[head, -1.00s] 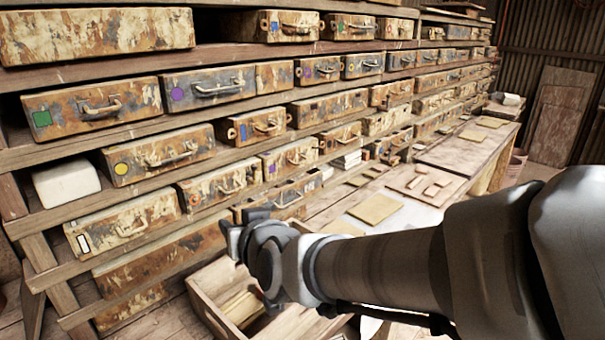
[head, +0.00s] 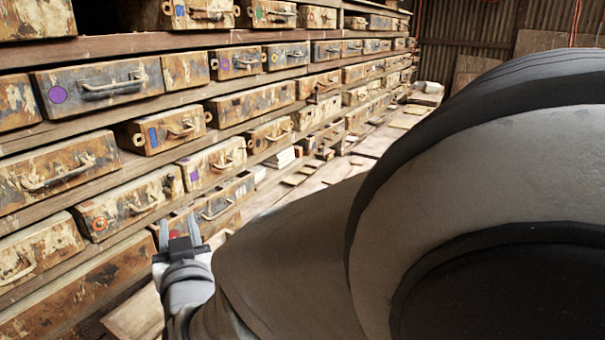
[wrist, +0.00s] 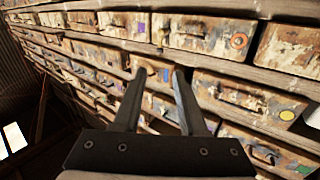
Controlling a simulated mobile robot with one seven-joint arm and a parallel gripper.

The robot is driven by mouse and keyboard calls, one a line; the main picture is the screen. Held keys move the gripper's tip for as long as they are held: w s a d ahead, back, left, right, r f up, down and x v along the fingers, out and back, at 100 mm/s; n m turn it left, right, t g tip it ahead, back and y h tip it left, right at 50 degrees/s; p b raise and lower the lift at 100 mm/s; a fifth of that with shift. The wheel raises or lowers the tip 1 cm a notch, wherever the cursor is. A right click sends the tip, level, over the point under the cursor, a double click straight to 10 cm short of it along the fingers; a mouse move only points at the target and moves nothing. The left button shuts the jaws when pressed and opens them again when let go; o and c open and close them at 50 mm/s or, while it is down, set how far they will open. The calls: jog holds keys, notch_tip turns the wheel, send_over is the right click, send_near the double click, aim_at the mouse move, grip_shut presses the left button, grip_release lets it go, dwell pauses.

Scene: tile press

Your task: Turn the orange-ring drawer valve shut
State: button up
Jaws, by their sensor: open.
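The orange-ring drawer (head: 128,206) is a rusty, cream-patched box in a lower row of the rack, at left in the head view. Its orange ring (head: 99,224) is on the left of its front, beside a bar handle. I cannot make out a separate valve part. In the wrist view, turned over, the same drawer (wrist: 214,45) is at upper right. My gripper (head: 178,222) is open and empty, with fingers apart. In the head view it overlaps the rack just right of and below this drawer. In the wrist view its fingers (wrist: 158,72) straddle the sight of a side lug on another drawer.
A purple-marked drawer (head: 211,164) and a blue-marked drawer (head: 163,130) sit near the orange-ring one, with handles sticking out. My arm hides most of the right side.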

aim_at(172, 182)
jog(key=p+x, duration=0.2)
jog(key=x, duration=1.5)
jog(key=shift+s, duration=0.1)
grip_shut()
